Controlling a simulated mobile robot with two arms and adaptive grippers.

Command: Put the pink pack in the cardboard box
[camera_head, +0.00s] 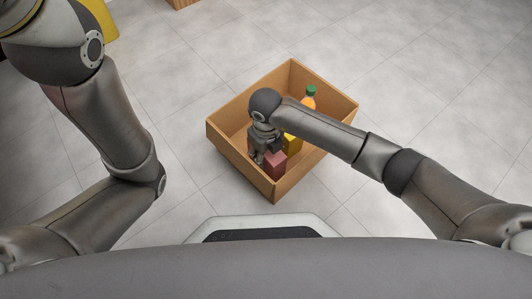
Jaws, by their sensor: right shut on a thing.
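The open cardboard box (236,151) stands on the floor in the middle of the view. My right arm reaches in from the right, over the box's right wall. My right gripper (262,160) points down inside the box outline and is shut on the pink pack (276,163). The pack is near the box's front wall; I cannot tell whether it touches the bottom. The gripper hides part of the pack. My left arm is at the left of the picture, and its gripper is out of view.
In the box are a yellow item (292,144), partly hidden by my right arm, and an orange bottle with a green cap (310,96) near the far right corner. A yellow object (101,18) stands at the upper left.

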